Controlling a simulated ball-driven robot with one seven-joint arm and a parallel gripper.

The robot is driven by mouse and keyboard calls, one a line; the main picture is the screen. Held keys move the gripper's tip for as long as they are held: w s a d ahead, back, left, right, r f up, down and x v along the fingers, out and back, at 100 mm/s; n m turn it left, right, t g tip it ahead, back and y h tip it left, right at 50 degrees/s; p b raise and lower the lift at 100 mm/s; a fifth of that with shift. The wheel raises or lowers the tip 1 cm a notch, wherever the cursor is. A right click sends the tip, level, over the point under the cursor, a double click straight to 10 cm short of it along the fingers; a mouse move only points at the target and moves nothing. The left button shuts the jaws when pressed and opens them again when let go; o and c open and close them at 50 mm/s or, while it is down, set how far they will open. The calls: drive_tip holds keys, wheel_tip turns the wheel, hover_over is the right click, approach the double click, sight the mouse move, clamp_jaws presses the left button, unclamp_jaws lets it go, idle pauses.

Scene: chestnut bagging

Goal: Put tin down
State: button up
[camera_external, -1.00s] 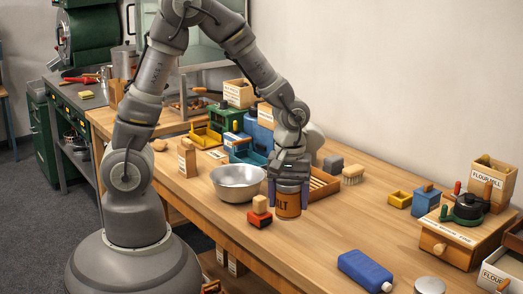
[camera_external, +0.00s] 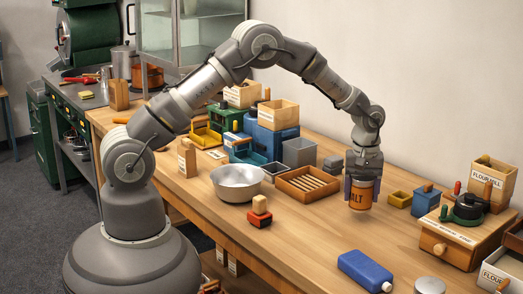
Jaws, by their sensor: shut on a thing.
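An orange tin (camera_external: 358,197) with dark lettering that reads "ALT" in part is upright in my gripper (camera_external: 362,186). My gripper points straight down and is shut on the tin, with a finger on each side of its upper part. The tin is over the right half of the wooden table (camera_external: 310,231), to the right of the slatted wooden tray. I cannot tell whether its base touches the table top or is slightly above it.
A slatted wooden tray (camera_external: 307,184), a metal bowl (camera_external: 237,183) and a red block (camera_external: 259,219) are to the left. A blue bottle (camera_external: 365,270) lies in front. Bare table lies between.

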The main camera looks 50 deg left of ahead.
sight(361, 203)
wheel_tip(361, 203, down, 4)
drive_tip(key=shift+w+r+b, duration=0.1)
drive_tip(key=shift+r+b, duration=0.05)
drive_tip(key=shift+b, duration=0.7)
drive_tip(key=shift+r, duration=0.15)
drive_tip(key=o, duration=0.9)
drive_tip(key=shift+f, duration=0.2)
drive_tip(key=shift+c, duration=0.2)
drive_tip(key=o, duration=0.4)
drive_tip(key=shift+r, duration=0.15)
